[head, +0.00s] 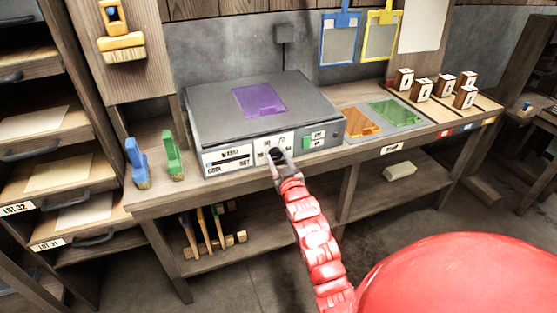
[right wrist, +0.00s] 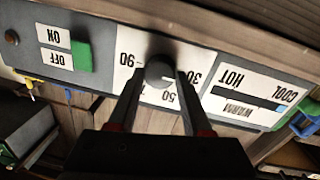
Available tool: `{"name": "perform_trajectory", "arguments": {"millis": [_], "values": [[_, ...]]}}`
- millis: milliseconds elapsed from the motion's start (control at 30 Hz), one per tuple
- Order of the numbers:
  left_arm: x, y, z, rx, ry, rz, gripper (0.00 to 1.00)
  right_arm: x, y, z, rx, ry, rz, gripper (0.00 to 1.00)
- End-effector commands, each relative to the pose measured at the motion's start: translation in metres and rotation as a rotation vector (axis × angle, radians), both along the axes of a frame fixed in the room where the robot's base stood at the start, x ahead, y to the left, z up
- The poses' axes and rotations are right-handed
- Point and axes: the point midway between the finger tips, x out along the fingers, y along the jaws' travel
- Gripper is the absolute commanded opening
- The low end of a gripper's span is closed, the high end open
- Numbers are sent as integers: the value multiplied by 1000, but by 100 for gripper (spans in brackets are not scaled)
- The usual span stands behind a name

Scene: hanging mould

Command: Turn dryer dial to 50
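The dryer (head: 255,115) is a grey box on the bench with a purple screen on its lid. Its dark round dial (right wrist: 160,70) sits on a white scale; in the right wrist view, which is upside down, 90, 50 and 30 are readable around it. The dial's pointer is not clear. My right gripper (head: 282,158) is at the dryer front, its two fingers (right wrist: 161,75) on either side of the dial. Any gap between fingers and dial is too small to tell. My left gripper is not in view.
A green switch (right wrist: 82,56) marked ON and OFF is beside the dial, and a WARM/HOT/COOL gauge (right wrist: 245,98) is on its other side. Green (head: 172,155) and blue (head: 137,163) tools stand left of the dryer. Orange (head: 361,122) and green (head: 396,113) screens lie at right.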

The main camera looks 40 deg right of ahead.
Motion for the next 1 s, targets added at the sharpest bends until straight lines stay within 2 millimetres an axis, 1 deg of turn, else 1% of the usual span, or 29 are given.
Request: {"name": "perform_trajectory", "arguments": {"millis": [33,200,367,567,767,1000], "values": [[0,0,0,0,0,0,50,0,0,0,0,0,0,29],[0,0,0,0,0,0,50,0,0,0,0,0,0,0],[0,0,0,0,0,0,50,0,0,0,4,-1,0,0],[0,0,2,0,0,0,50,0,0,1,51,-12,-1,0],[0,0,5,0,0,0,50,0,-1,1,166,-39,-1,0],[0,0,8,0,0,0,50,-1,-2,3,375,-93,0,0]]}}
